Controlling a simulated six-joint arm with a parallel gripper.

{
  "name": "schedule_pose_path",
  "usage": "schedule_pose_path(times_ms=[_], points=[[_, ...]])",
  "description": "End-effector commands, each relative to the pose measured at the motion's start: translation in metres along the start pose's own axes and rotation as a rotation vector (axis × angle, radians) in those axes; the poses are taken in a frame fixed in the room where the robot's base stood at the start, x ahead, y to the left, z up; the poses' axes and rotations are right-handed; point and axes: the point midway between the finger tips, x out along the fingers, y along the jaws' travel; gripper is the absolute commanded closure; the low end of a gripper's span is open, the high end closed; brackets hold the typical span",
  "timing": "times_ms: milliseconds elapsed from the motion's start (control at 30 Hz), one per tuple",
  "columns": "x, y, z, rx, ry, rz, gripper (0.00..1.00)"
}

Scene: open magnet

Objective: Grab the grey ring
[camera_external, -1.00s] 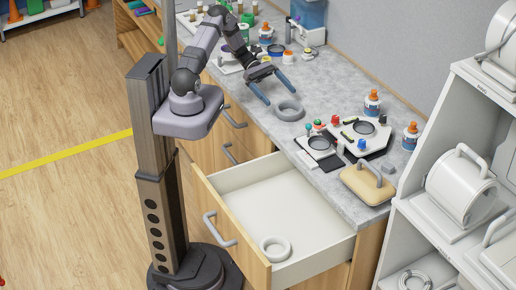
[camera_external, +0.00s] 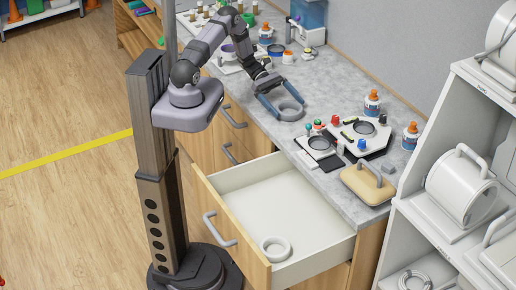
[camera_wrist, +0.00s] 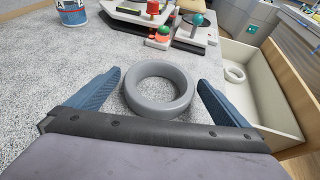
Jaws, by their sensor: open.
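The grey ring (camera_external: 290,111) lies flat on the grey speckled countertop. In the wrist view the ring (camera_wrist: 158,104) sits between the two blue fingers, with a small gap on each side. My gripper (camera_external: 286,106) is open, its fingers low at the counter around the ring; it also shows in the wrist view (camera_wrist: 160,88). The ring's near edge is close to the gripper's dark front bar in the wrist view.
An open drawer (camera_external: 230,186) holding a white ring (camera_external: 275,248) juts out in front of the counter. Devices with knobs (camera_external: 365,132) and a tan block with a handle (camera_external: 367,184) stand to the right. Bottles and jars crowd the back. Counter around the ring is mostly clear.

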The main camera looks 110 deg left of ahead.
Motion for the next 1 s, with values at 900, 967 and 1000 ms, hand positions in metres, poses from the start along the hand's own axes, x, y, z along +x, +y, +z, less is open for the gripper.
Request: schedule_pose_path(times_ms=[900,967,1000], points=[[0.019,0.0,0.001,0.001,-0.001,0.0,0.42],[0.019,0.0,0.001,0.001,-0.001,0.0,0.42],[0.019,0.0,0.002,0.001,-0.001,0.0,0.42]])
